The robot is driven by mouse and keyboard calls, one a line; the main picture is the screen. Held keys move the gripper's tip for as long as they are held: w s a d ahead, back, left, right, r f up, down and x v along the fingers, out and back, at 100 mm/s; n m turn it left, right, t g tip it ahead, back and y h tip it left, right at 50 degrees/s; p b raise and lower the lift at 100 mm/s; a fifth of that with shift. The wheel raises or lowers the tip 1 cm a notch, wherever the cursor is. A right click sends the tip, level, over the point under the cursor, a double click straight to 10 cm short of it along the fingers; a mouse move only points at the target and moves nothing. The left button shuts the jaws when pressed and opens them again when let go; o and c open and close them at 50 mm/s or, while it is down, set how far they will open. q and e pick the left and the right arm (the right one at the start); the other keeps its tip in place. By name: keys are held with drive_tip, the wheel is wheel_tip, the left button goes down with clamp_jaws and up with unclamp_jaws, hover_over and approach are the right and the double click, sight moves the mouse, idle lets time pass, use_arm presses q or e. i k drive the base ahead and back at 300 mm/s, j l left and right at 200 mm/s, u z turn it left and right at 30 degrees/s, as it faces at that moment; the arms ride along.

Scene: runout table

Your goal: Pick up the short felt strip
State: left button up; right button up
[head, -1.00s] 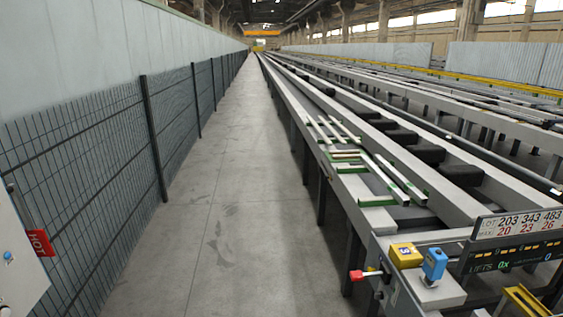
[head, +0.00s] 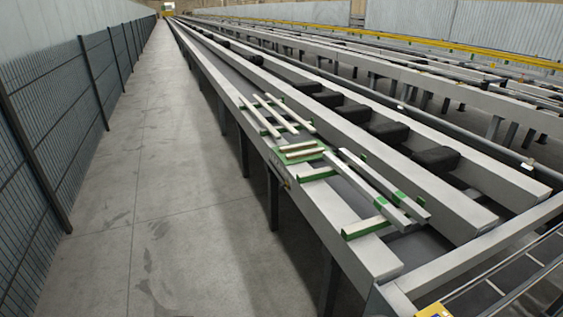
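Several green-edged strips lie across the near part of the runout table (head: 352,255). The nearest strip (head: 366,228) is green with a pale top and lies by the near ends of two long pale bars (head: 372,186). A shorter green strip (head: 316,174) lies farther back, left of those bars. Behind it, short pale pieces (head: 299,147) lie close together on green material. I cannot tell for sure which piece is the short felt strip. Neither of my grippers is in view.
Slim pale bars (head: 270,120) lie farther along the table. Black pads (head: 388,132) line the channel to the right. A mesh fence (head: 62,120) stands left of a clear concrete aisle (head: 165,185). A yellow part (head: 434,311) shows at the bottom edge.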

sight(298, 154)
drive_tip(key=i+j+z, duration=0.15)
drive_tip(key=z, duration=0.25)
drive_tip(key=i+j+z, duration=0.25)
drive_tip(key=z, duration=0.2)
drive_tip(key=i+j+z, duration=0.25)
drive_tip(key=z, duration=0.15)
drive_tip(key=i+j+z, duration=0.15)
drive_tip(key=j+z, duration=0.3)
